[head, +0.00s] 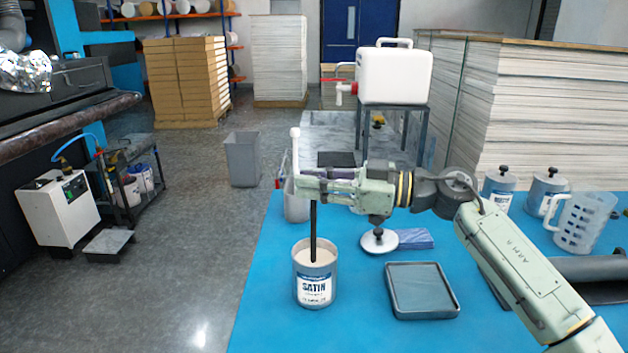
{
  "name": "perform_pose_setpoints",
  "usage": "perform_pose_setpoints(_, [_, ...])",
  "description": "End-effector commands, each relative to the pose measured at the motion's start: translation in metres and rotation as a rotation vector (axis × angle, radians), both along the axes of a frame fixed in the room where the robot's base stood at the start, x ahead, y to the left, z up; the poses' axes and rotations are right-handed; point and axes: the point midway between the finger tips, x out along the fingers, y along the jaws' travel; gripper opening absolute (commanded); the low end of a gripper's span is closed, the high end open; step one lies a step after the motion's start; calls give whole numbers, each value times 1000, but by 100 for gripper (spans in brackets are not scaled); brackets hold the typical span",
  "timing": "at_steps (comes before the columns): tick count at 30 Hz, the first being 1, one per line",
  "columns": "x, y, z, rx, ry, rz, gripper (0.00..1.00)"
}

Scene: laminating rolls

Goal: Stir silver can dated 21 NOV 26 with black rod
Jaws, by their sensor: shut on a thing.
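An open silver can (316,291) with a "SATIN" label stands on the blue table, with pale liquid inside. Its date is too small to read. My gripper (309,184) is above the can, shut on a black rod (313,230). The rod hangs upright, and its lower end is inside the can at the pale liquid. Two more silver cans, a left one (497,190) and a right one (546,194), stand closed with black-knobbed lids at the back right. Their dates are not legible.
A white disc with a knob (379,243), a blue pad (413,239) and an empty dark tray (421,291) lie right of the can. A grey container (296,208) stands behind it. A clear jug (580,224) and dark roll (592,268) are at right.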

Motion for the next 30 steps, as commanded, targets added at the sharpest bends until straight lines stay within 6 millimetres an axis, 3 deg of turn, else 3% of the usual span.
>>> perform_pose_setpoints(30, [0, 0, 88, 0, -2, 0, 0])
